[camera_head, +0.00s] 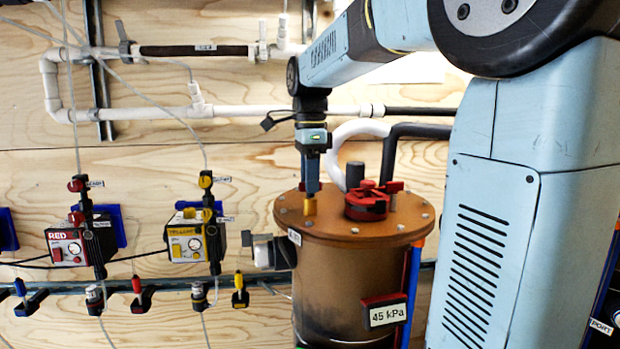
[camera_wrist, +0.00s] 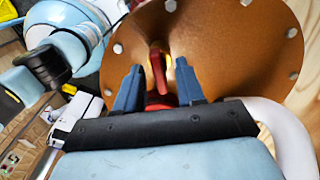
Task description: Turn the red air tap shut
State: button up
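A red tap handle (camera_wrist: 157,72) stands on a small brass fitting on the lid of a brown round tank, in the wrist view. In the head view the brass fitting (camera_head: 309,206) shows just under my fingers, and the handle is hidden. My gripper (camera_head: 311,187) points down over the left part of the lid. In the wrist view my gripper (camera_wrist: 159,74) is open. Its two blue fingers stand on either side of the red handle, with a gap on each side. Whether the handle is at finger depth I cannot tell.
The tank lid (camera_head: 340,228) has bolts around its rim. A red and black round fitting (camera_head: 367,203) and hoses stand right of my gripper. A gauge reads 45 kPa (camera_head: 385,313). RED (camera_head: 67,247) and yellow (camera_head: 186,244) boxes hang on the wall to the left.

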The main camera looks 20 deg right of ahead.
notch_tip(320, 180, up, 14)
jog(key=shift+f, duration=0.15)
dwell(0.5)
dwell(0.3)
jog(key=s+f+n+t, duration=0.5)
jog(key=s+f+n, duration=1.4)
jog(key=f, duration=0.4)
jog(key=shift+s+d+f+t, duration=0.3)
jog(key=shift+s+d+f, duration=0.1)
jog(key=shift+s, duration=0.05)
